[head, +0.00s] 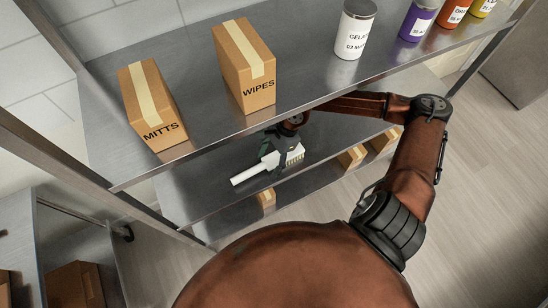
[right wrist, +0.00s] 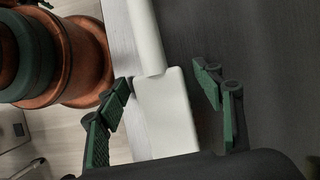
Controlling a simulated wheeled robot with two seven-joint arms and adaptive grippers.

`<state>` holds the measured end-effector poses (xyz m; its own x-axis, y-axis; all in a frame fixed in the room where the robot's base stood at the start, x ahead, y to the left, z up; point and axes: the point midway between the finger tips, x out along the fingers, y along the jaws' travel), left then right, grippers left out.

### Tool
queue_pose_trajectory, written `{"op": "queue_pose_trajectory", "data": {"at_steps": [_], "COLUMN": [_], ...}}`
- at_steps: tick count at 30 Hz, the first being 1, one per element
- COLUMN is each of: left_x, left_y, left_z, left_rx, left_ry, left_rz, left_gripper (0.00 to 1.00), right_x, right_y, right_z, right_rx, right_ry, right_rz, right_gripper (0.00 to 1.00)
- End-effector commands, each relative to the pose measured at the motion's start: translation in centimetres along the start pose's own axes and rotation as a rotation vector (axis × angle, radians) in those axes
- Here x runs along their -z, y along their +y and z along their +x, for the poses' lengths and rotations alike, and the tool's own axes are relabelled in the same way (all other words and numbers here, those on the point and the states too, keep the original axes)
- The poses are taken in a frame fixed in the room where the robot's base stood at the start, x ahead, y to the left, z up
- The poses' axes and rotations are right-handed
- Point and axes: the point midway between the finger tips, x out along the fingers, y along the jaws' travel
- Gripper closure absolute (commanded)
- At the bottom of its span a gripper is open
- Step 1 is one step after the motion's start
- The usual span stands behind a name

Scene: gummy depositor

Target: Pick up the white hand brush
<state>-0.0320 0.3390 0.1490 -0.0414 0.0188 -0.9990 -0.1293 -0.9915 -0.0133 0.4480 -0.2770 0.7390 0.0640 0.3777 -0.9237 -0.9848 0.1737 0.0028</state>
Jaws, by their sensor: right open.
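The white hand brush (head: 251,173) lies on the middle metal shelf in the head view, its handle pointing to the lower left and its bristles at the right end. My right gripper (head: 268,154) is at the brush, partly hidden under the upper shelf's edge. In the right wrist view the white brush block (right wrist: 168,112) lies between the two green-padded fingers of my right gripper (right wrist: 167,103), which stand apart. The handle (right wrist: 146,38) runs up out of that view. Whether the fingers touch the brush I cannot tell. My left gripper is not in view.
The upper shelf (head: 190,95) overhangs the brush and carries a MITTS box (head: 152,107), a WIPES box (head: 244,66), a white jar (head: 354,30) and several coloured jars. More boxes (head: 352,156) sit on the level below. The middle shelf (head: 195,190) is clear left of the handle.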

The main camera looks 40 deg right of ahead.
Motion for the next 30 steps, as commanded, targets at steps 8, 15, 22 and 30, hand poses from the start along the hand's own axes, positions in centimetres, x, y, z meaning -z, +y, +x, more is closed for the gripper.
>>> {"op": "queue_pose_trajectory", "data": {"at_steps": [8,15,22,30], "left_x": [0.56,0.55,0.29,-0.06], "left_y": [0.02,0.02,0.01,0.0], "left_z": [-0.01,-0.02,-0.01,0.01], "left_rx": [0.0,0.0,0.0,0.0], "left_ry": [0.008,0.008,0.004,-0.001], "left_rz": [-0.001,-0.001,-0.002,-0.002], "left_gripper": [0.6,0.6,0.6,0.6], "right_x": [-0.05,-0.05,-0.05,-0.05], "right_y": [0.03,0.02,0.01,0.01], "right_z": [0.23,0.23,0.24,0.24], "right_rx": [0.002,0.001,0.001,0.001], "right_ry": [-0.001,-0.001,-0.001,-0.001], "right_rz": [0.0,-0.001,-0.001,-0.001], "right_gripper": [0.39,0.54,0.7,0.89]}}
